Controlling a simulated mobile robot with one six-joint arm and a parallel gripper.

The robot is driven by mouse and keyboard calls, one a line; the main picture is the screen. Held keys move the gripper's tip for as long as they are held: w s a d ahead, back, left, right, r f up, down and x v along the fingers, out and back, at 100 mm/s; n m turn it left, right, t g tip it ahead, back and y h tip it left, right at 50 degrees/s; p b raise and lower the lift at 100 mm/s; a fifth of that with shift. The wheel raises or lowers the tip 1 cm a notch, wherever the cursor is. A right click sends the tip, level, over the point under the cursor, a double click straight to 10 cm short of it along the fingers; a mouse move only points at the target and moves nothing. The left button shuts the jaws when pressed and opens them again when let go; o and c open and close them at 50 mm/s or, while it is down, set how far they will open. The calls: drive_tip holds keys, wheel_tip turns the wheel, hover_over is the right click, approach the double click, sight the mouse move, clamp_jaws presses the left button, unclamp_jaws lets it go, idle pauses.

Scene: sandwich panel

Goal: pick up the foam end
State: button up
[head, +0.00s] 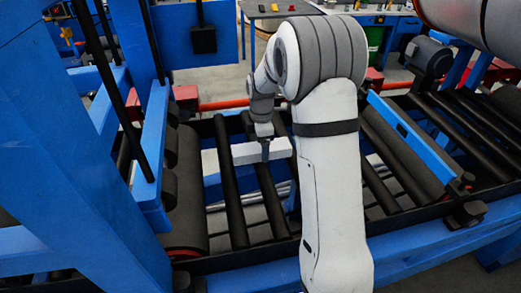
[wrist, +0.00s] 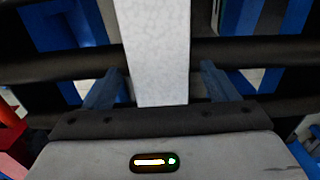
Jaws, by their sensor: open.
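The foam end is a pale, speckled white bar (head: 240,153) lying across the dark rollers in the head view. In the wrist view the foam end (wrist: 153,40) runs from the top edge down to between my fingers. My gripper (head: 265,152) is over the bar in the head view. In the wrist view my gripper (wrist: 160,88) is open, with one blue-grey finger on each side of the bar and a gap on both sides.
Black rollers (head: 228,185) run under and beside the bar, with open gaps between them. A blue machine frame (head: 60,150) stands at the left. A blue rail (head: 410,135) lies to the right. A red pipe (head: 225,104) crosses behind.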

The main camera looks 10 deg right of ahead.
drive_tip(key=shift+f, duration=0.65)
drive_tip(key=shift+c, duration=0.6)
drive_tip(key=c, duration=1)
drive_tip(key=shift+o, duration=0.2)
drive_tip(key=shift+r, duration=0.1)
